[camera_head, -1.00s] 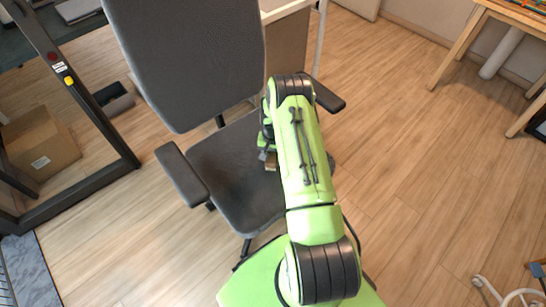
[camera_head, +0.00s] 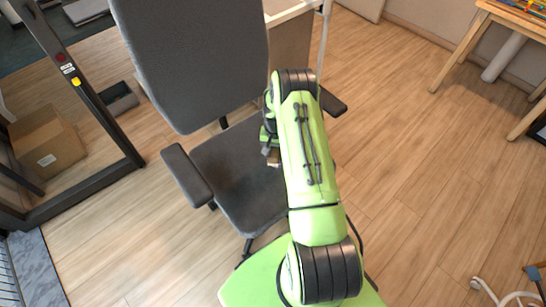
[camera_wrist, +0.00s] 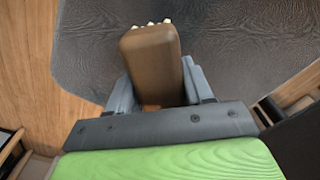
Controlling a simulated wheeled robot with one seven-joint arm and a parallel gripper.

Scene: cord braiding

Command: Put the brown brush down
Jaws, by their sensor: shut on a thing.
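The brown brush (camera_wrist: 152,65) is between the fingers of my gripper (camera_wrist: 158,90) in the wrist view, with pale bristle tips showing at its far end. My gripper is shut on it. The brush is over the dark seat of the office chair (camera_wrist: 225,45); I cannot tell whether it touches the seat. In the head view my arm reaches over the right side of the chair seat (camera_head: 238,175), and the arm hides most of the gripper. Only a small part of the brush (camera_head: 273,158) shows there beside the arm.
The chair has a tall backrest (camera_head: 190,60) and a left armrest (camera_head: 186,175). A dark frame (camera_head: 85,95) and a cardboard box (camera_head: 45,150) stand at the left. A wooden table (camera_head: 480,40) is at the upper right. The floor (camera_head: 420,190) on the right is mostly clear.

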